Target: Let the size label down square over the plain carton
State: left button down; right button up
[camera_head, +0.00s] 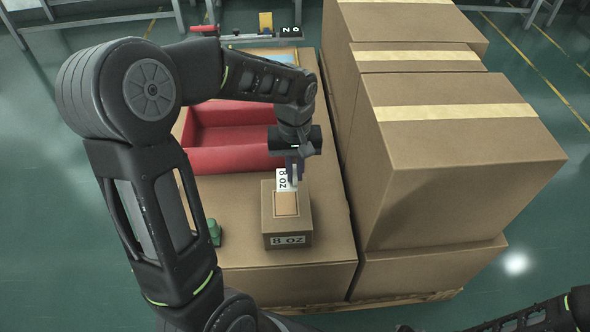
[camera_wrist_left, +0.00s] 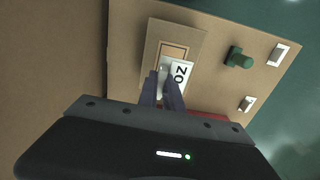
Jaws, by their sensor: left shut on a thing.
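My left gripper (camera_head: 293,172) is shut on the white size label (camera_head: 283,181), which reads "8 oz" and hangs from the fingertips. The small brown carton (camera_head: 307,219) stands below it, with a lighter tan rectangle on its top and an "8 oz" marking on its front face. The label overlaps the back part of the carton's top in the head view; I cannot tell whether it touches. In the left wrist view the fingers (camera_wrist_left: 163,88) hold the label (camera_wrist_left: 181,74) beside the tan rectangle on the carton (camera_wrist_left: 153,40). My right gripper is out of view.
A red open bin (camera_head: 225,158) lies behind the carton on the large box (camera_head: 335,236) used as a table. A green object (camera_head: 214,232) stands left of the carton. Tall stacked boxes (camera_head: 450,170) rise close on the right. The box top right of the carton is clear.

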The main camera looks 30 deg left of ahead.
aim_at(293, 203)
pick_arm(q)
jog(key=shift+s+a, duration=0.1)
jog(key=shift+a, duration=0.2)
jog(key=shift+d, duration=0.1)
jog(key=shift+f+b, duration=3.4)
jog(key=shift+f, duration=1.45)
jog(key=shift+f, duration=0.15)
jog(key=c, duration=1.4)
grip_release()
jog(key=shift+c, duration=0.2)
